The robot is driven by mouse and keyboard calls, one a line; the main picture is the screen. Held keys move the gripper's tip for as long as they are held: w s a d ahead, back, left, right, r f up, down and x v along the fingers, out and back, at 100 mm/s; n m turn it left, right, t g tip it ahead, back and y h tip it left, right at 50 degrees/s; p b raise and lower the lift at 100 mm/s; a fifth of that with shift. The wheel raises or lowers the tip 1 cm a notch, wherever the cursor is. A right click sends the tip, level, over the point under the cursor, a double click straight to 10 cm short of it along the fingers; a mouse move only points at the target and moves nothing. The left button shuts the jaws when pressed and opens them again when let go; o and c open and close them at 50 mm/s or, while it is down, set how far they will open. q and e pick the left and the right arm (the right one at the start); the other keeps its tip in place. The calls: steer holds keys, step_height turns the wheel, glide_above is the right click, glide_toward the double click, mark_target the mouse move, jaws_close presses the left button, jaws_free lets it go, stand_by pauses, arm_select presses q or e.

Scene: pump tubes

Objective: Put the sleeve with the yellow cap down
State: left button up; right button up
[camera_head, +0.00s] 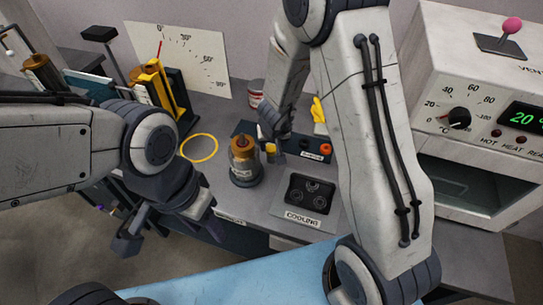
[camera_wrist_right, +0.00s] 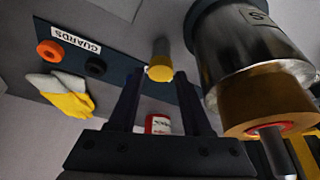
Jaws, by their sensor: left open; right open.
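The sleeve with the yellow cap (camera_wrist_right: 160,66) shows in the right wrist view as a short grey tube, its yellow end towards the camera. It appears to stand at the dark guards board (camera_wrist_right: 112,62). My right gripper (camera_wrist_right: 158,78) is open, with one finger on each side of the yellow cap; I cannot tell whether they touch it. In the head view the yellow cap (camera_head: 271,148) shows beside my right gripper (camera_head: 276,146), partly hidden by it. My left gripper (camera_head: 170,232) is open and empty at the lower left, away from the sleeve.
A glass-and-copper pump (camera_head: 244,160) stands close left of the right gripper. An orange ring (camera_head: 325,149) and a black ring sit on the board. A cooling plate (camera_head: 309,195), yellow hoop (camera_head: 199,148), yellow-white glove (camera_wrist_right: 66,98), red-white can (camera_wrist_right: 157,124) and heater box (camera_head: 470,80) are around.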

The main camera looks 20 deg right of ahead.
mark_target(271, 149)
steer(key=b+x, duration=0.2)
steer(key=x, duration=0.2)
steer(key=shift+r, duration=0.1)
jaws_close()
